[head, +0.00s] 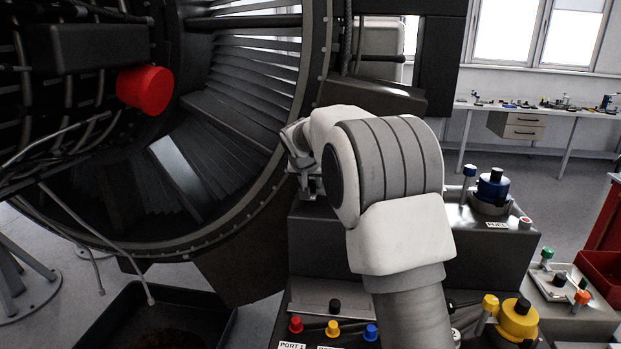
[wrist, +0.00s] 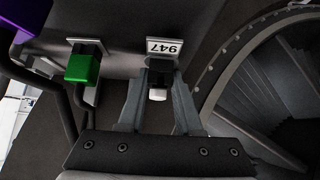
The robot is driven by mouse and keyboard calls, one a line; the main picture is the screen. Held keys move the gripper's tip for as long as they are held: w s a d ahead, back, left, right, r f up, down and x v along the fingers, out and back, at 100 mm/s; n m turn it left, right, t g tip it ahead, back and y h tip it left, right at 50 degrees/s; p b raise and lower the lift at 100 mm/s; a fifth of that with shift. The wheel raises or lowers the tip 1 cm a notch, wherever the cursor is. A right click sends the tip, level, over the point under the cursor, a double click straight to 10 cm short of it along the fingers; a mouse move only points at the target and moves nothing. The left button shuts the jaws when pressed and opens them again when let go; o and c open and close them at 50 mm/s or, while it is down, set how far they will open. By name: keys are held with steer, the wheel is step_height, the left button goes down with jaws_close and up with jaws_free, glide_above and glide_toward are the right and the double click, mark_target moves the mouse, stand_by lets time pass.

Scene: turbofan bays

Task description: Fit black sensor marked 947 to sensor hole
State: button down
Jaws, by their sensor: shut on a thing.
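In the wrist view, my gripper (wrist: 158,78) has its two grey fingers on either side of a small dark piece, which I take to be the black sensor (wrist: 160,64), with a pale end (wrist: 157,95) facing me. A white label reading 947 (wrist: 164,47) sits right behind the fingertips. The fingers are shut on the dark piece. I cannot tell whether it is seated against the dark surface behind it. In the head view, my gripper (head: 304,165) is mostly hidden behind my white arm, beside the engine's rim. No sensor hole can be made out.
In the wrist view, a green plug (wrist: 83,68) and a purple part (wrist: 24,18) are left of the label, with dark cables below. The turbofan (head: 318,85) fills the left of the head view, with a red cylinder (head: 145,90). A blue-capped fitting (head: 492,188) stands right.

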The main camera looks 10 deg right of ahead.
steer(key=shift+f+b, duration=0.5)
steer(key=shift+b, duration=0.1)
stand_by(0.3)
steer(key=shift+c, duration=0.6)
jaws_free()
steer(key=shift+r, duration=0.1)
steer(key=shift+r+p, duration=2.35)
steer(key=shift+r, duration=1.1)
